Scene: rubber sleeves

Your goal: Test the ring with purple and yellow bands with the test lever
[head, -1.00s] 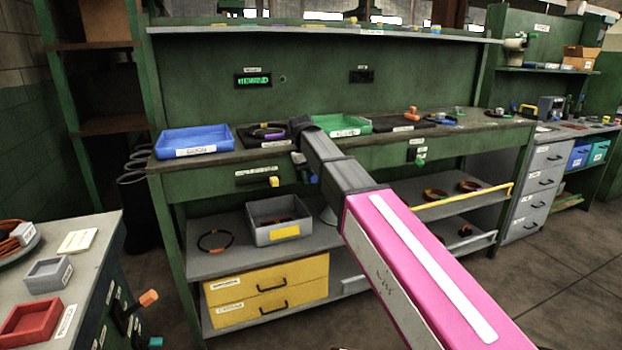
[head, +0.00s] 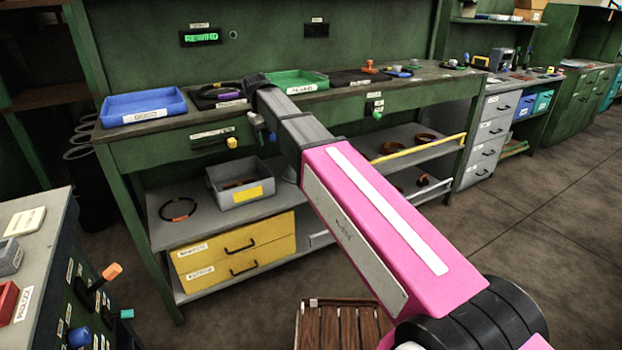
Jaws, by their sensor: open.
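A dark ring with a purple band (head: 229,96) lies on a black pad (head: 203,103) on the green bench, between a blue tray and a green tray. I cannot make out a yellow band on it. My gripper (head: 257,81) is at the far end of my pink and grey arm, just right of the ring; it looks apart from it. It is open, with its fingers mostly hidden by the wrist. A yellow-ended lever (head: 232,142) sticks out of the bench front below the pad; its label is too small to read. The wall display (head: 200,37) shows green text, "REWIND".
The blue tray (head: 143,118) and green tray (head: 296,91) stand beside the pad. A green-ended lever (head: 377,116) is farther right. Below are a grey bin (head: 218,196), a banded ring (head: 178,209) and yellow drawers (head: 235,263). A side table (head: 47,232) stands at left.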

